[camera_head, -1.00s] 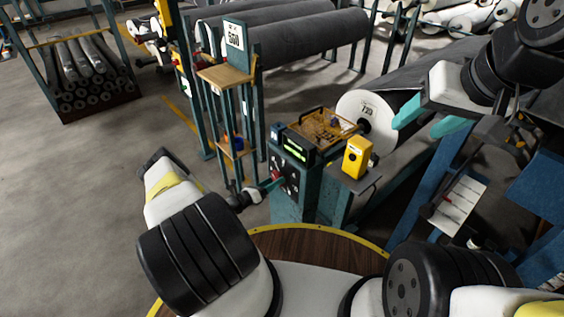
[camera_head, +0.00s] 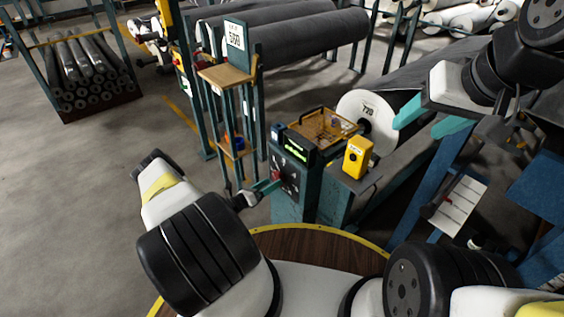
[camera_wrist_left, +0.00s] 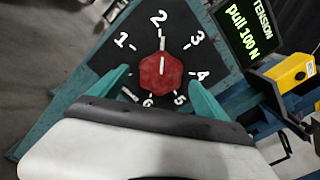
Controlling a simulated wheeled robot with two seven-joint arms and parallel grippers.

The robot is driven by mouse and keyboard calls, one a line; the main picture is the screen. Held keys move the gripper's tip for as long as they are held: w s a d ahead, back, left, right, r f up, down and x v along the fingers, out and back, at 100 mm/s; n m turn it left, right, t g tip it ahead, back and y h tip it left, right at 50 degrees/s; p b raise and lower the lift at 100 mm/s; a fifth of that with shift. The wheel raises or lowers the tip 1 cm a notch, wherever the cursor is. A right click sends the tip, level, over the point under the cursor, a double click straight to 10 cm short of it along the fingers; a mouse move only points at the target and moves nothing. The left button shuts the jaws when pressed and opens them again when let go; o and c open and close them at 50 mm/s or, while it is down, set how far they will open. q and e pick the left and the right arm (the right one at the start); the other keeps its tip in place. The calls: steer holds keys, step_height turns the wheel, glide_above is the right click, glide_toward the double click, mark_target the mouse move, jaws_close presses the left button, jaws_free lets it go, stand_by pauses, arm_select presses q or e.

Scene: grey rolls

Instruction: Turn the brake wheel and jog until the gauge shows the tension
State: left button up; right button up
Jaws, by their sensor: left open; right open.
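The brake wheel, a red hexagonal knob (camera_wrist_left: 161,70), sits on a black dial plate (camera_wrist_left: 125,58) numbered 1 to 6. A white line on the knob points up towards the 2. In the head view the knob (camera_head: 277,174) is on the front of a teal post. The gauge, a black display (camera_wrist_left: 243,30) with green letters, reads "pull 100 N"; it also shows in the head view (camera_head: 296,149). My left gripper (camera_wrist_left: 158,97) is open, its teal fingers on either side below the knob; contact cannot be told. My right gripper (camera_head: 430,119) is open and empty, right of the white-ended roll (camera_head: 368,118).
A yellow box (camera_head: 357,158) with a button stands right of the gauge. A wooden tray (camera_head: 322,128) lies behind it. A teal stand with wooden shelves (camera_head: 226,76) rises to the left. Grey rolls (camera_head: 300,35) fill the back.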

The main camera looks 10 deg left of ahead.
arm_select(q)
steer(key=v, duration=0.5)
steer(key=shift+s+a, duration=0.15)
steer(key=shift+s, duration=0.05)
steer(key=shift+r, duration=0.1)
